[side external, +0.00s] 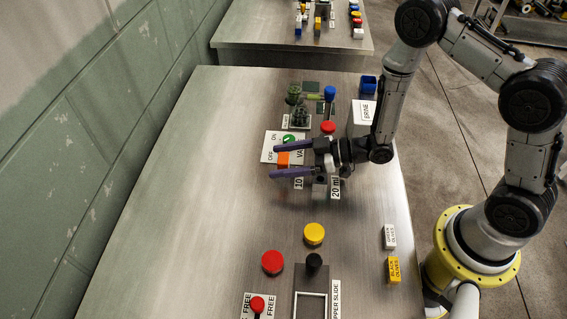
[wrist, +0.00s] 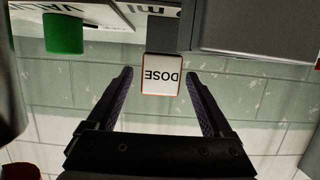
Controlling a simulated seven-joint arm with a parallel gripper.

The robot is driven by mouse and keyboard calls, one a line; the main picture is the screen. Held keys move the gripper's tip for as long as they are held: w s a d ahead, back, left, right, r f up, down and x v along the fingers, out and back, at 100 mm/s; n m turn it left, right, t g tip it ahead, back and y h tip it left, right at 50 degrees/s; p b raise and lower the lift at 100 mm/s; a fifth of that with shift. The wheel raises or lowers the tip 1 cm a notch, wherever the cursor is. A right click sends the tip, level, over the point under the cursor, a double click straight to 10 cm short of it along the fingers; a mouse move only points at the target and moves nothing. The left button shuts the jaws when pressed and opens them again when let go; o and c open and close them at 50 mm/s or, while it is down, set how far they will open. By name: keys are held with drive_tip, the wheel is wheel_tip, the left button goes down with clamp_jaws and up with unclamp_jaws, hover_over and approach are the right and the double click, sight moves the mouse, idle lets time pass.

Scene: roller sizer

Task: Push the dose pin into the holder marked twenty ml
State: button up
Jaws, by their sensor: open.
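The dose pin (side external: 284,158) shows as an orange block between my gripper's fingers in the side view. In the wrist view its white face, marked DOSE (wrist: 162,80), appears upside down with a thin orange edge. My gripper (side external: 273,161) is open, with one purple finger on each side of the pin. In the wrist view the fingertips (wrist: 159,73) show gaps on both sides of it. The holder label 20 ml (side external: 335,187) stands below my gripper in the side view, with the 10 label (side external: 298,183) to its left. The holders themselves are partly hidden by my gripper.
A green valve knob (side external: 289,138), red button (side external: 328,127) and white box (side external: 361,117) stand behind. Red (side external: 272,262) and yellow (side external: 314,233) buttons and a black-knobbed slide (side external: 314,261) are in front. The table's left side is clear.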

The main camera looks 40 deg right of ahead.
sight(283, 157)
clamp_jaws()
drive_tip(key=shift+r, duration=0.15)
drive_tip(key=shift+r, duration=0.55)
wheel_tip(283, 157, up, 2)
drive_tip(key=shift+r, duration=0.1)
drive_tip(key=s+d+r, duration=0.5)
drive_tip(key=s+r, duration=0.4)
drive_tip(key=s, duration=0.4)
drive_tip(key=shift+r, duration=0.25)
